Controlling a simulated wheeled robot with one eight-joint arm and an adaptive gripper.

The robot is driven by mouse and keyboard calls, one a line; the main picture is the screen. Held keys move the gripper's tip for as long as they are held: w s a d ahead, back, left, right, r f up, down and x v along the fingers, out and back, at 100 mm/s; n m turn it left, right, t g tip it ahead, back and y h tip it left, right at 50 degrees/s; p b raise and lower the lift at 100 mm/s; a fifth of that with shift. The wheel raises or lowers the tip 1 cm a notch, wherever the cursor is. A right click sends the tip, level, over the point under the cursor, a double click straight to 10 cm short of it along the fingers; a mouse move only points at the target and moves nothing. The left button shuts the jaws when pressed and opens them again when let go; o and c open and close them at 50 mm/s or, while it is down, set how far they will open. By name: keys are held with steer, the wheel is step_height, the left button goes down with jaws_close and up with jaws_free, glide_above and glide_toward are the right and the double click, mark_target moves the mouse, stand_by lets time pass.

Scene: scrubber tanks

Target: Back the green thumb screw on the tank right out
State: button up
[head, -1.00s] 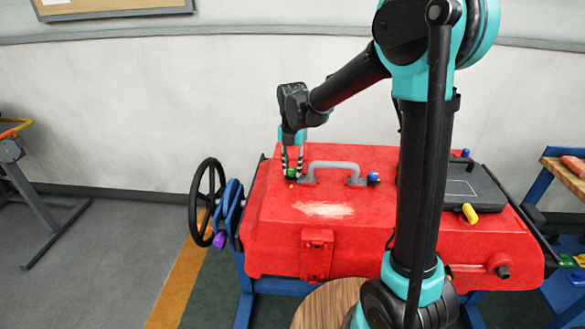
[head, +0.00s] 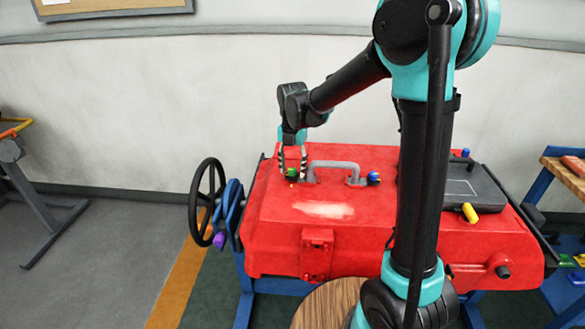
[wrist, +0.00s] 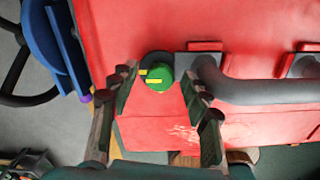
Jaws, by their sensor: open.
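The green thumb screw (head: 292,173) sits on top of the red tank (head: 270,225), just left of the grey handle (head: 335,165). In the wrist view the green thumb screw (wrist: 159,80) has yellow marks and a dark round piece beside it. My gripper (head: 292,172) points down at the screw. In the wrist view my gripper (wrist: 160,90) is open, one finger on each side of the screw, with gaps between the fingers and the screw. I cannot tell how far the screw is threaded in.
The grey handle stands close by the right finger. A blue knob (head: 373,178) is at the handle's right end. A black handwheel (head: 207,202) is off the tank's left end. A dark flat lid (head: 455,187) and a yellow knob (head: 469,213) are at the right.

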mark_target(292, 170)
steer(key=shift+r, duration=0.1)
step_height(292, 170, up, 12)
stand_by(0.5)
